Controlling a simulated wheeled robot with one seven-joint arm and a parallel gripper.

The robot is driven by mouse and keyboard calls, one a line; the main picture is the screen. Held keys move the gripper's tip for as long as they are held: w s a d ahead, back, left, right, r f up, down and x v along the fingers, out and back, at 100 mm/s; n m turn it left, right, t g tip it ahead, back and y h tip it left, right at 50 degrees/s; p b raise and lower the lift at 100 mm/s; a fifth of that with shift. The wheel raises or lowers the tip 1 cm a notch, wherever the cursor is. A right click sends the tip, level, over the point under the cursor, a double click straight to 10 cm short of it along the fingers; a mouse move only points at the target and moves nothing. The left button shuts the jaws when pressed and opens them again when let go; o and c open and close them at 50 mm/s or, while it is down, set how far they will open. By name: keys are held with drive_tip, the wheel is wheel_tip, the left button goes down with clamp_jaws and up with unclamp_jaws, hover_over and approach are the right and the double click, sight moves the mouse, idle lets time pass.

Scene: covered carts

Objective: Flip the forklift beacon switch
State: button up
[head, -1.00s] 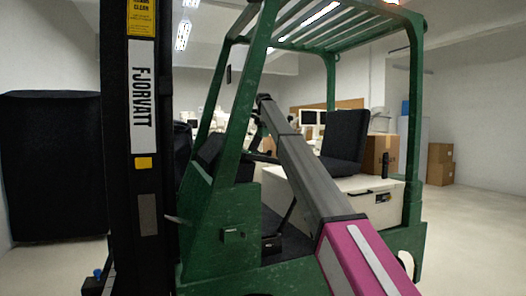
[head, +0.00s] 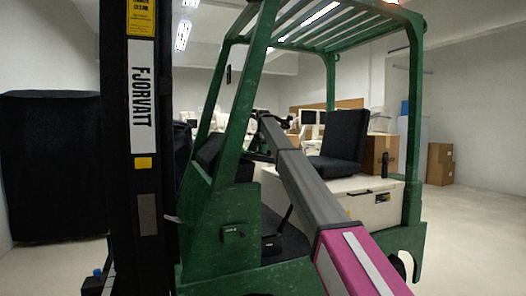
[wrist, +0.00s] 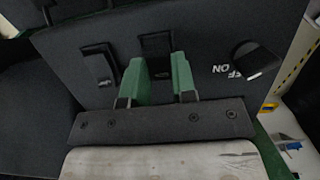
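The forklift (head: 225,205) has a green frame and a black seat. My arm reaches into its cab from the lower right. My gripper (wrist: 158,62) has two green fingers, set apart with a gap between them, in front of a dark panel (wrist: 205,35). A switch (wrist: 157,43) sits on the panel straight ahead of the fingers, its lower part partly hidden. Another switch (wrist: 100,66) is to the left, and a dark knob (wrist: 256,60) beside white OFF/ON lettering is to the right. I cannot read which one is the beacon switch. Contact is not clear.
The black mast (head: 140,190) stands at the left, and a green post (head: 240,90) rises just left of my arm. The seat (head: 343,140) is right of my arm. Boxes (head: 439,163) stand at the far right. The floor at the right is clear.

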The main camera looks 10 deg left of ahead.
drive_tip(key=shift+w+d+g+y, duration=0.25)
drive_tip(key=shift+g+y, duration=0.25)
drive_tip(key=shift+y, duration=0.3)
drive_tip(key=shift+d+g+y, duration=0.1)
drive_tip(key=shift+g+y, duration=0.6)
drive_tip(key=shift+y, duration=0.2)
drive_tip(key=o, duration=0.9)
drive_tip(key=shift+o, duration=0.2)
drive_tip(key=shift+r, duration=0.1)
